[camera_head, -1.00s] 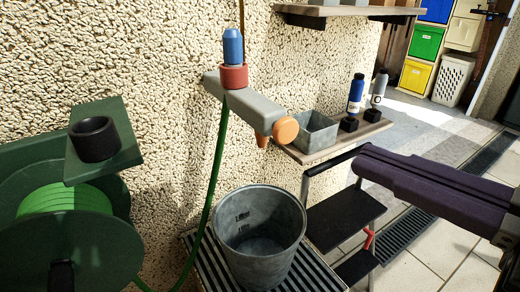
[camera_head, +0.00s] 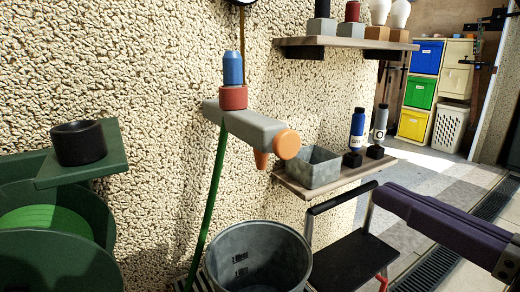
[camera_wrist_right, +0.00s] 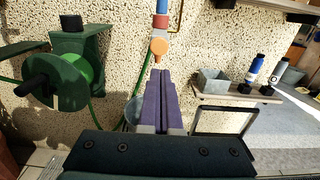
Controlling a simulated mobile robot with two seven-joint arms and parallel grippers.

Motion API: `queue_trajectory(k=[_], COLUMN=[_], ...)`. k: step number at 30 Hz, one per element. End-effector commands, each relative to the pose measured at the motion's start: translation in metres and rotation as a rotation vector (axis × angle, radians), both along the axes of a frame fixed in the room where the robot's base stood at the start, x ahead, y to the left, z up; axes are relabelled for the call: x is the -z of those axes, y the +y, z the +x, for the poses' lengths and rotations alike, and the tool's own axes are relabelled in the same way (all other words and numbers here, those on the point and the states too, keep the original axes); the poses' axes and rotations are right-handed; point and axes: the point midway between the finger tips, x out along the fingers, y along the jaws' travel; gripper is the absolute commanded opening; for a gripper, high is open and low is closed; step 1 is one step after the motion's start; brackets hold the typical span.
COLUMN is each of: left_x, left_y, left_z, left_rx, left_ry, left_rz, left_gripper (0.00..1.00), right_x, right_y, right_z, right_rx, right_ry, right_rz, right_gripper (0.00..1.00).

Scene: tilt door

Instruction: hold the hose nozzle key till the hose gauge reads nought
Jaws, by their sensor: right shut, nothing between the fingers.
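The hose nozzle (camera_head: 245,124) has a grey body under a red collar and a blue cylinder, with an orange spout below. Its round orange key (camera_head: 287,144) is on the front end; the key also shows in the right wrist view (camera_wrist_right: 158,46). My right gripper (camera_head: 380,196) has purple fingers, shut and empty, right of and below the key in the head view. In the right wrist view its fingertips (camera_wrist_right: 162,73) point at the key, with no contact visible. Only the lower rim of a round dial, apparently the hose gauge (camera_head: 241,2), shows; its reading is hidden. My left gripper is out of view.
A metal bucket (camera_head: 262,256) stands below the nozzle. A green hose reel (camera_head: 50,225) is at the left. A low shelf (camera_head: 345,173) with a grey bin (camera_head: 314,167) and bottles is behind my right gripper. A black step stool (camera_head: 350,262) stands beside the bucket.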

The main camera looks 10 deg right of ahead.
Motion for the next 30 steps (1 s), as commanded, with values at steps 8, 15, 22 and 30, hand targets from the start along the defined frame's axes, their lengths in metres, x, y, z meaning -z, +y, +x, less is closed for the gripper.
queue_trajectory(k=[8,15,22,30], left_x=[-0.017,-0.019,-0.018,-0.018], left_y=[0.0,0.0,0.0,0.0], left_z=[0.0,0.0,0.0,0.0], left_rx=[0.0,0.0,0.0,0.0], left_ry=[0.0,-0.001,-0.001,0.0], left_rz=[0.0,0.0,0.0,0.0], left_gripper=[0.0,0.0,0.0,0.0], right_x=[-0.004,-0.002,-0.001,0.0], right_y=[0.02,0.036,0.043,0.044], right_z=[0.053,0.097,0.117,0.12], right_rx=[-0.001,-0.002,-0.001,-0.001], right_ry=[-0.005,-0.003,-0.001,0.0], right_rz=[0.003,0.001,0.0,-0.001], right_gripper=[0.0,0.0,0.0,0.0])
